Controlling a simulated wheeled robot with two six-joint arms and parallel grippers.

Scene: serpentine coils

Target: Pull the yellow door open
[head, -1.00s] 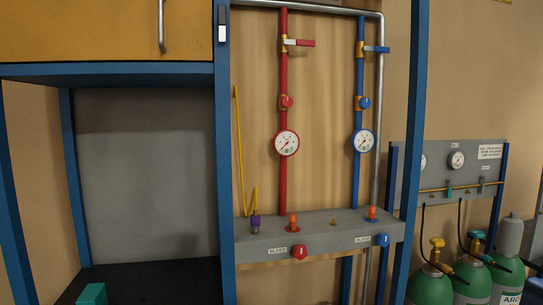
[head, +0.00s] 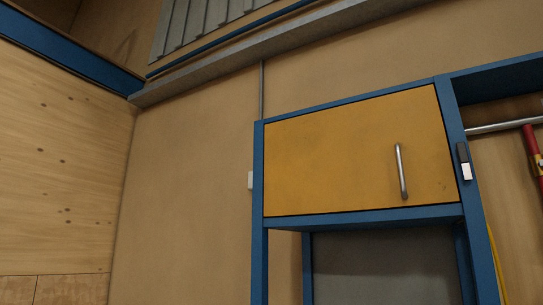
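The yellow door (head: 340,155) is shut flush in the blue frame (head: 259,200) of a cabinet, right of centre in the head view. A silver vertical bar handle (head: 401,171) is fixed near its right edge. Neither of my grippers is in view, so nothing shows touching the door or handle.
Below the door is an open bay with a grey back panel (head: 385,266). A small black-and-white device (head: 465,162) is on the right post. A red pipe (head: 534,150) shows at far right. A wooden wall (head: 55,170) stands at left.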

